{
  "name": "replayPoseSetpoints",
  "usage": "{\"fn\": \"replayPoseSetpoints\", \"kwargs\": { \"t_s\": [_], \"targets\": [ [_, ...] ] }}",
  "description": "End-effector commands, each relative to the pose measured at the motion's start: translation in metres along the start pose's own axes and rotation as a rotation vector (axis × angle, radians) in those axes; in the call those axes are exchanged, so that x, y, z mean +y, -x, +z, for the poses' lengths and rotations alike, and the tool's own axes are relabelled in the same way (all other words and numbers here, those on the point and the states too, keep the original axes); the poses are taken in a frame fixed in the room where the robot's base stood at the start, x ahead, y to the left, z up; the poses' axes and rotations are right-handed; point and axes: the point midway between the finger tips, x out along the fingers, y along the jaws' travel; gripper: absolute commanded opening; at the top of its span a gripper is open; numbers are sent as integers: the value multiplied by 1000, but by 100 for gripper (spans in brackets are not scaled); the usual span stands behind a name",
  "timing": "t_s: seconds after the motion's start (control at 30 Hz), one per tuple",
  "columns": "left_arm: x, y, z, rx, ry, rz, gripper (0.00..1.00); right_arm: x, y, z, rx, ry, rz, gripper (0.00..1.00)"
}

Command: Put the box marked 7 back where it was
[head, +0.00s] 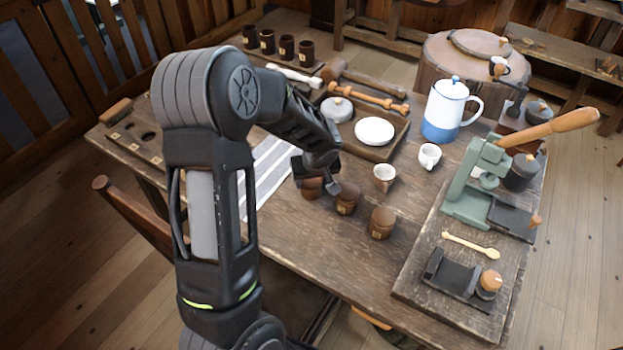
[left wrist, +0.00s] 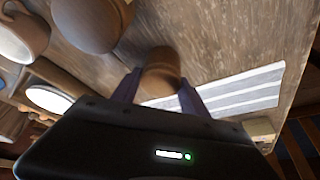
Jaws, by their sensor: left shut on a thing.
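My left gripper (head: 316,182) is shut on a small brown round wooden box (head: 312,188) at the left end of a short row on the table. In the left wrist view, the fingers of my left gripper (left wrist: 158,92) stand on both sides of the held box (left wrist: 160,70). No mark on it is readable. Two similar boxes stand to its right, a middle one (head: 347,199) and a right one (head: 382,223), each with a small label too small to read. My right gripper is not in view.
A striped cloth (head: 268,178) lies left of the held box. A rack with round holes (head: 128,142) is at the table's left end. Several dark cups (head: 287,47) stand at the back. A small cup (head: 384,176), a jug (head: 445,108) and a green press (head: 470,195) are to the right.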

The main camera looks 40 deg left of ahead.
Motion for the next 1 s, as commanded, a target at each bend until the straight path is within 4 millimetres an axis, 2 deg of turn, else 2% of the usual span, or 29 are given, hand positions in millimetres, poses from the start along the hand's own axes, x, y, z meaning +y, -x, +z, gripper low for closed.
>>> {"fn": "replayPoseSetpoints", "kwargs": {
  "t_s": [0.03, 0.27, 0.67, 0.83, 1.0],
  "targets": [
    [0, 0, 0, 0, 0, 0, 54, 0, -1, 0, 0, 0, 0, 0],
    [0, 0, 0, 0, 0, 0, 73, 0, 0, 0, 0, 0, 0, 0],
    [0, 5, -2, 0, 0, 0, 73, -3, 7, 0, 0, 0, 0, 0],
    [0, 28, -3, 2, 0, 2, 73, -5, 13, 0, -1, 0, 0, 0],
    [1, 65, -3, 2, -1, 3, 73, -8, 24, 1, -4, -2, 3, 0]
  ]
}}
